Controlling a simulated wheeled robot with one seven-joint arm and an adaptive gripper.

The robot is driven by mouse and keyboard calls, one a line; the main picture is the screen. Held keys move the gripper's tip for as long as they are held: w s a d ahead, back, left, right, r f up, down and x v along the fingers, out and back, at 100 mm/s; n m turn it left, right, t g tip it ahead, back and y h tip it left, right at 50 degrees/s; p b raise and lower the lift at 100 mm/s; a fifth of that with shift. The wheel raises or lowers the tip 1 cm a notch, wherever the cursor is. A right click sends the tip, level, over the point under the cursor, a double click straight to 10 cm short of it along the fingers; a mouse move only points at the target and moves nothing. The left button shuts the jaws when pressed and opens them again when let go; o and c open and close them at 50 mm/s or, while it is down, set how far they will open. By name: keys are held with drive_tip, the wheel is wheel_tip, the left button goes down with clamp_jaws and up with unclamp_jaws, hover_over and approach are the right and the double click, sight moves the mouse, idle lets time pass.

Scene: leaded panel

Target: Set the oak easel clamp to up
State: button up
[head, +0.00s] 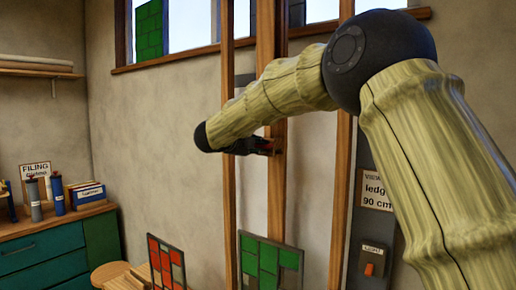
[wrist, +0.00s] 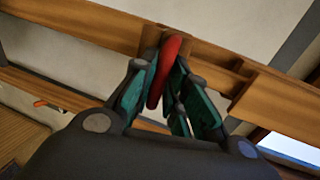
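The oak easel (head: 277,190) stands against the wall with tall wooden posts. Its clamp shows in the wrist view as a red lever (wrist: 170,55) on the wooden post (wrist: 100,28), slightly tilted in that picture. My gripper (head: 262,147) reaches the middle post from the left. In the wrist view my gripper (wrist: 165,68) has its teal fingers on both sides of the red lever, close against it. In the head view the lever is mostly hidden by the gripper, and its setting is hard to tell.
A green leaded panel (head: 270,262) and a red one (head: 166,262) stand low near the easel. A light switch (head: 369,269) and a "ledge 90 cm" sign (head: 377,189) are at the right. A green cabinet (head: 45,255) is at the left.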

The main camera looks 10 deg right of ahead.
drive_tip(key=shift+o, duration=1.1)
drive_tip(key=shift+a, duration=0.1)
drive_tip(key=v, duration=1.2)
